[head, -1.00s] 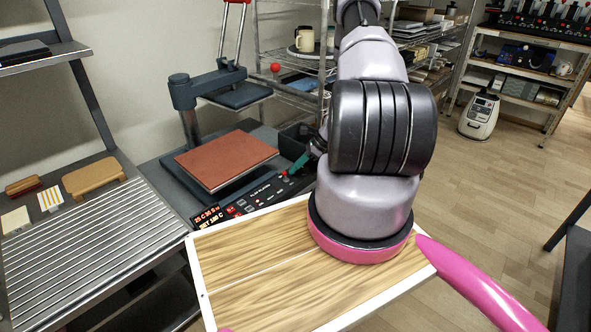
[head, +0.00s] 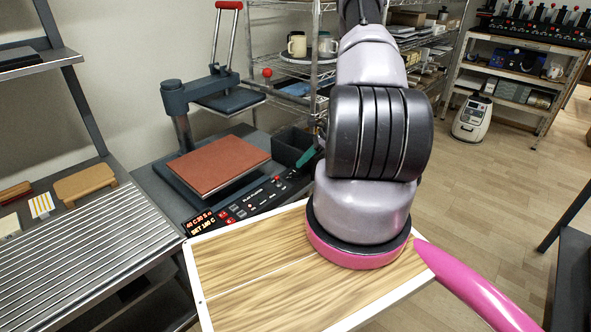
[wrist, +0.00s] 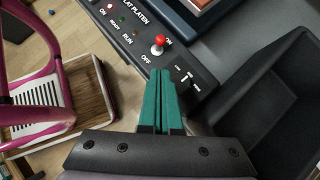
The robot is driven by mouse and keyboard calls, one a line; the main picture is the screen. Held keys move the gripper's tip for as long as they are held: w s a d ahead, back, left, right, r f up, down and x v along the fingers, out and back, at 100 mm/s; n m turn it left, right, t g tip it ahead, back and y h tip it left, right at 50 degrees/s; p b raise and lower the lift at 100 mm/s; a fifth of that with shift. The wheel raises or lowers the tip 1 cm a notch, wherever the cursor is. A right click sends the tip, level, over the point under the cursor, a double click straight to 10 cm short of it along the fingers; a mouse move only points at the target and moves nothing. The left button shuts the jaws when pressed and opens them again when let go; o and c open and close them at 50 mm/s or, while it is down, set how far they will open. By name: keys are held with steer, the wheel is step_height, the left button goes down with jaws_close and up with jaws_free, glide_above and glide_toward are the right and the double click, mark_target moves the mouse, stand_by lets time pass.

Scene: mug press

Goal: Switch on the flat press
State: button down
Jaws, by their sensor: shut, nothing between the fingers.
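The flat press (head: 175,95) stands on a grey bench with a red-brown pad on its lower platen (head: 221,165). Its control panel (head: 240,206) runs along the front edge, with a lit display (head: 201,222). A red lamp (wrist: 109,7) is lit; the READY and RUN lamps look dim. My gripper (wrist: 162,74) is shut and empty, its green fingers just short of the toggle, apart from it. The fingers also show in the head view (head: 309,156), partly behind my arm.
A black open bin (wrist: 270,110) stands right beside the fingers. A small slider (wrist: 185,78) is on the panel near the fingertips. Wire shelves with mugs (head: 297,44) stand behind. A slatted rack (head: 85,245) is at left; open floor lies at right.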

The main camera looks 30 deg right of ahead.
steer(key=d+r, duration=0.4)
steer(key=r, duration=0.2)
steer(key=shift+s, duration=0.3)
steer(key=s+a+r+n+h, duration=0.1)
steer(key=a+r+n, duration=0.25)
steer(key=r, duration=0.65)
steer(key=a+r+n+h, duration=0.1)
steer(key=a+r+n, duration=0.3)
steer(key=r, duration=0.5)
steer(key=s+a+r+n, duration=0.15)
steer(key=a+r, duration=0.35)
steer(key=r, duration=0.5)
steer(key=s+a+r+n+t+h, duration=0.1)
steer(key=s+a+r+n+t, duration=0.1)
steer(key=s+a+r+n, duration=0.3)
steer(key=s+a+r+n+t+h, duration=0.2)
steer(key=s+a+r+n, duration=0.3)
steer(key=s+r, duration=0.6)
steer(key=s, duration=0.3)
steer(key=shift+r+h, duration=0.15)
steer(key=shift+h, duration=0.15)
